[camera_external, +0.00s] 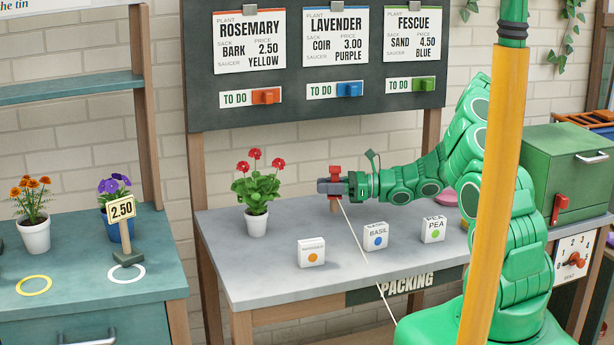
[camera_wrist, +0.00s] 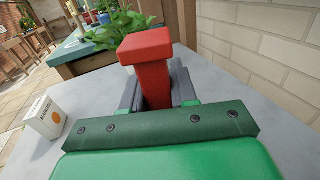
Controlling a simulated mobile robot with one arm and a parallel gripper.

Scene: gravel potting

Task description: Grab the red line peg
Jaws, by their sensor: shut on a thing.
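The red line peg (camera_external: 335,170) stands upright above the grey packing table, with a pale line running from it down to the front right. My gripper (camera_external: 329,187) reaches in from the right and is shut on the peg. In the wrist view the red peg (camera_wrist: 147,62) with its wider square top rises between the two grey fingers of my gripper (camera_wrist: 157,92). The fingers touch the peg on both sides. The peg's lower end is mostly hidden by the gripper.
A potted red geranium (camera_external: 256,192) stands left of the gripper. Small white seed boxes, orange-marked (camera_external: 311,253), basil (camera_external: 376,237) and pea (camera_external: 433,229), sit on the packing table (camera_external: 270,280). A green cabinet (camera_external: 565,165) stands at right. The table's front left is clear.

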